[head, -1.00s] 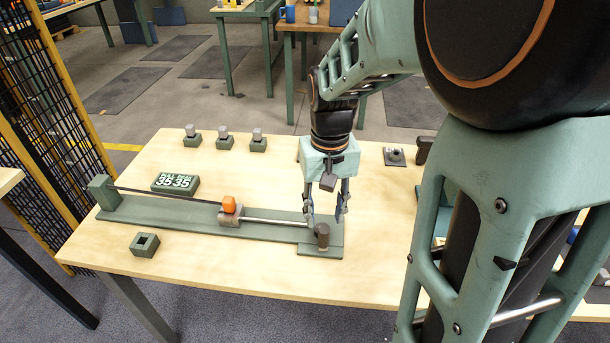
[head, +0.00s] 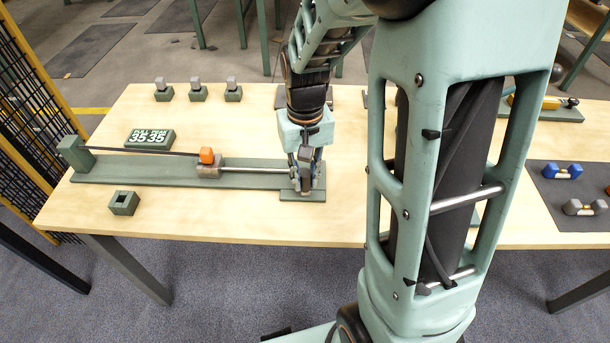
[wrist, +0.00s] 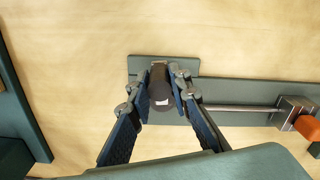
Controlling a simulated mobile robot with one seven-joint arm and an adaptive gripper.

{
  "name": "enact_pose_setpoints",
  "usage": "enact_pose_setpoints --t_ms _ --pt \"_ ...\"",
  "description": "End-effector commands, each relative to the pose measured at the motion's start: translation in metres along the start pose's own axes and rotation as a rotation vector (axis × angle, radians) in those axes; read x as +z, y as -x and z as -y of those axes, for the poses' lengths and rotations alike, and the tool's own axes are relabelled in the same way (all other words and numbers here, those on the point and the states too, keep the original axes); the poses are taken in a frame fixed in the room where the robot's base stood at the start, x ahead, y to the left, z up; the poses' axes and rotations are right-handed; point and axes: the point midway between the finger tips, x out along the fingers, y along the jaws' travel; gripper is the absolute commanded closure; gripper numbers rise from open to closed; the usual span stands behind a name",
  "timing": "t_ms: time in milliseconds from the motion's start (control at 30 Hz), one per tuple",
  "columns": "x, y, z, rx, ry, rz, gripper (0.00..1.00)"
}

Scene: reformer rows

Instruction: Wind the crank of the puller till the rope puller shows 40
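The rope puller's long green base (head: 130,170) lies along the table's front left. The green display (head: 150,138) reads PULL 35 and PEAK 35. My gripper (head: 305,183) is down at the right end of the base. In the wrist view, the dark crank handle (wrist: 160,86) stands between the fingertips of my gripper (wrist: 162,95). The fingers look open around it, with little clearance; firm contact does not show.
Several grey-topped green blocks (head: 197,92) stand in a row behind the puller. An empty square green socket (head: 124,203) sits in front of it. Dumbbells (head: 562,171) lie on a dark mat at the right. A black mesh fence (head: 30,120) stands at the left.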

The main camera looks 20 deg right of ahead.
Motion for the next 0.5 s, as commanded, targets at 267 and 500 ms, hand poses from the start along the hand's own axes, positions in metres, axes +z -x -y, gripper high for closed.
enact_pose_setpoints --t_ms 267,500 --pt "-0.0001 0.0005 -0.0007 0.0 0.008 0.0 1.0" --pt "0.001 0.001 -0.0087 0.0 0.151 0.0 1.0"
